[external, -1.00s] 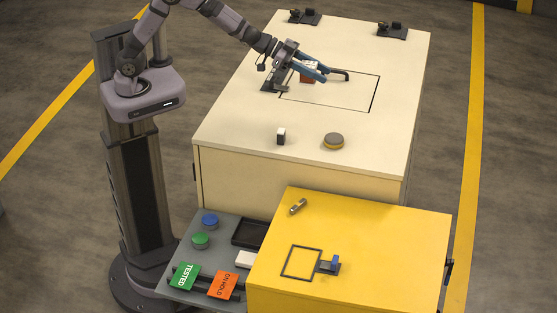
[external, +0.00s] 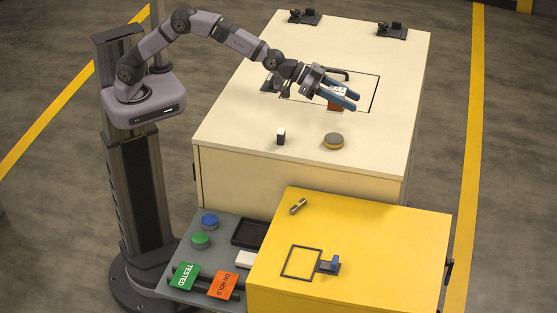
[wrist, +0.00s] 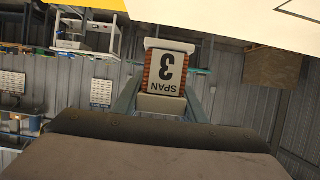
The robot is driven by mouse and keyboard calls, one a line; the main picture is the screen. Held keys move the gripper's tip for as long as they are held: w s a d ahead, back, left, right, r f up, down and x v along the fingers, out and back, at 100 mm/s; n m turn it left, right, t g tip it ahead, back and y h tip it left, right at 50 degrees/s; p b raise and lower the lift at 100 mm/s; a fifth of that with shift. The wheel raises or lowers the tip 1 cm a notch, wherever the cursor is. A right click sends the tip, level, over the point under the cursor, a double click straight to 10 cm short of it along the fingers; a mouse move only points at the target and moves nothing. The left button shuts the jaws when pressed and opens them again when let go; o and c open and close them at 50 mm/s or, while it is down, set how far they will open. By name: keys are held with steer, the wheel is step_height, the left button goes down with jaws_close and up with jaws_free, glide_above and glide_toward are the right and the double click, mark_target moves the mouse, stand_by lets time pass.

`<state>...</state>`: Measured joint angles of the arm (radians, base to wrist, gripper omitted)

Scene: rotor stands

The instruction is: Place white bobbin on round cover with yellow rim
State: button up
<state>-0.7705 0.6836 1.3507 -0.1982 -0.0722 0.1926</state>
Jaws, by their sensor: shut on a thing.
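The white bobbin (external: 336,104), with white ends, reddish-brown sides and a label, is held between the blue fingers of my gripper (external: 346,97). The round cover with yellow rim (external: 333,140) has a grey top and lies on the cream bench, below the gripper in the external picture, apart from the bobbin. Nothing lies on the cover.
A small black-and-white block (external: 281,136) stands left of the cover on the cream bench (external: 240,125). The yellow cabinet (external: 390,235) stands in front. The bench right of the cover is clear.

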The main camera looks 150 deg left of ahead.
steer(key=shift+f+p, duration=1.15)
steer(key=shift+f, duration=3.75)
steer(key=shift+f, duration=0.15)
steer(key=shift+f, duration=0.1)
steer(key=o, duration=1.3)
steer(key=shift+c, duration=0.2)
steer(key=shift+r, duration=0.2)
